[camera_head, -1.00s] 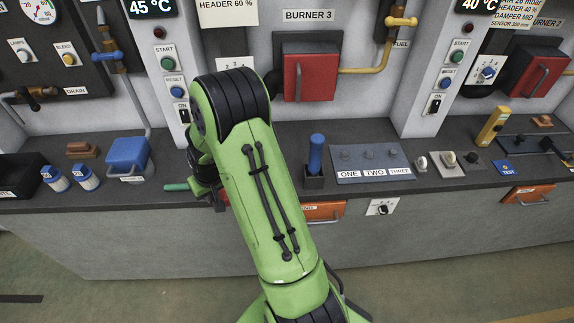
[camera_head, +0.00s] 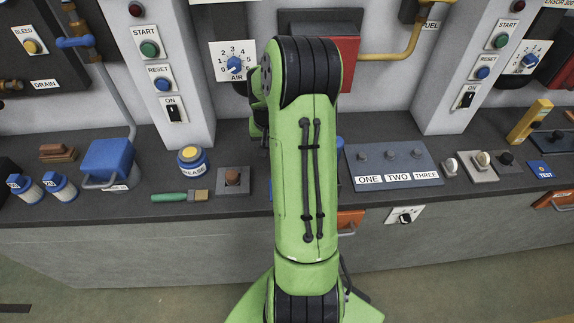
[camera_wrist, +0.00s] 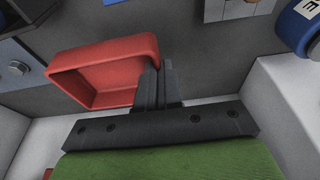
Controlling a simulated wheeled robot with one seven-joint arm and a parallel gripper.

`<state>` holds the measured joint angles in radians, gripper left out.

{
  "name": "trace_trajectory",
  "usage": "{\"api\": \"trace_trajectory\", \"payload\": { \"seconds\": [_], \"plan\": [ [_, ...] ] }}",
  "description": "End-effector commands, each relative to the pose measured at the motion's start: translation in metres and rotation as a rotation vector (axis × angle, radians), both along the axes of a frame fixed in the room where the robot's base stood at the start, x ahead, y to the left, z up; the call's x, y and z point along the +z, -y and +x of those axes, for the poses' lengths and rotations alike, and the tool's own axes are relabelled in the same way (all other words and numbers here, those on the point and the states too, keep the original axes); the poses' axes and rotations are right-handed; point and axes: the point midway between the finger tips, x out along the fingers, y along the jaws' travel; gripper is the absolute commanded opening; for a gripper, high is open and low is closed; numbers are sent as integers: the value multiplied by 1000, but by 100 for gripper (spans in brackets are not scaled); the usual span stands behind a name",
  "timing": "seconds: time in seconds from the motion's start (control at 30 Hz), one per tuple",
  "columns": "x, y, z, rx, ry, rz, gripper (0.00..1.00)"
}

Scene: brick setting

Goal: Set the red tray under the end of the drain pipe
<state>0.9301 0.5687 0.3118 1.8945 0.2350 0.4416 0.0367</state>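The red tray (camera_wrist: 105,72) shows in the wrist view, tilted, with its open side facing the camera. My gripper (camera_wrist: 160,72) has its two dark fingers close together at the tray's right wall, apparently pinching it. In the head view, my arm hides both the gripper and the tray. The DRAIN label (camera_head: 45,85) is on the dark panel at the left, with a brown drain pipe fitting (camera_head: 12,85) beside it at the frame edge. The drain pipe's lower end is out of view.
On the counter (camera_head: 235,155) are a blue box (camera_head: 108,157) with a handle, two blue-lidded jars (camera_head: 40,188), a grease jar (camera_head: 192,159), a green-handled brush (camera_head: 180,196) and a ONE-TWO-THREE plate (camera_head: 392,165). A wall pillar (camera_head: 185,60) stands behind the grease jar.

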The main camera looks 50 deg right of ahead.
Motion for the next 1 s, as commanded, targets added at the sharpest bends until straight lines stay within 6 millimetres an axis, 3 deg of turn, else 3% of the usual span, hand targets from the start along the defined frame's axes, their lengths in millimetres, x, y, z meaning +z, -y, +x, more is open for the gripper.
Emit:
{"api": "trace_trajectory", "payload": {
  "seconds": [0.1, 0.4, 0.77, 0.8, 0.93, 1.0],
  "plan": [
    [-27, 0, 0, 0, -2, 4, 0],
    [-72, 0, 0, 1, -1, 3, 0],
    [-78, 0, 0, 1, 1, -2, 0],
    [-78, 0, 0, 1, 1, 0, 10],
    [-77, 0, 0, 1, 1, 0, 29],
    [-77, 0, 0, 1, 1, 0, 30]
  ]
}}
